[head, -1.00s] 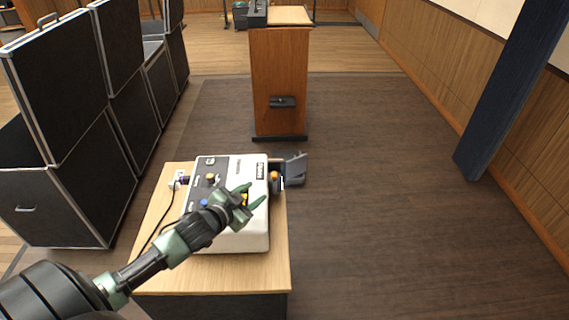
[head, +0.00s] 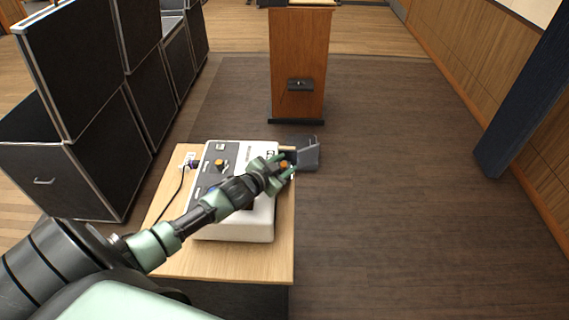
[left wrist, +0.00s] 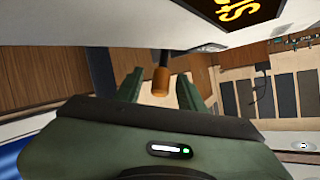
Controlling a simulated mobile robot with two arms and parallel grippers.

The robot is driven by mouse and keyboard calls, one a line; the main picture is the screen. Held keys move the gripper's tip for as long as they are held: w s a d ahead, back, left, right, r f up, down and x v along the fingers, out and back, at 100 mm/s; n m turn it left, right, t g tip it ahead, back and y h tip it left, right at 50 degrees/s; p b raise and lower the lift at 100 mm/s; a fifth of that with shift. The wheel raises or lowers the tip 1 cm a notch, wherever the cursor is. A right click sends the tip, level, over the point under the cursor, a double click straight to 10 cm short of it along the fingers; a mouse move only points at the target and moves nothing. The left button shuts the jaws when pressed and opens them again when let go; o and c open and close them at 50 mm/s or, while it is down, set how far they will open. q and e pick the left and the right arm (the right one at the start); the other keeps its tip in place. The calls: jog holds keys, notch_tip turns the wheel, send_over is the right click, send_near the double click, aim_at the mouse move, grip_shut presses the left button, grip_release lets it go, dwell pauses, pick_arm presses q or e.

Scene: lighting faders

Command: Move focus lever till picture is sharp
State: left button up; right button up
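A white projector-like box (head: 252,232) with a grey control panel stands on a small wooden table. The focus lever, a dark stem with an orange tip, sticks out at the box's right side (head: 284,163). In the left wrist view its orange tip (left wrist: 160,82) is between my two green fingers, with a gap on each side. My left gripper (head: 285,168) is open around or just short of the lever; I cannot tell the depth. Amber letters on a dark display (left wrist: 248,10) show partly in the left wrist view. My right gripper is not in view.
A yellow knob (head: 219,164) is on the panel. A grey flap-like part (head: 308,156) juts out beyond the box's right side. The wooden table (head: 225,262) has bare room in front. Black cases (head: 62,165) stand left, a wooden lectern (head: 298,60) behind. The floor at right is clear.

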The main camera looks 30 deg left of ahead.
pick_arm(q)
grip_shut()
dwell(1.5)
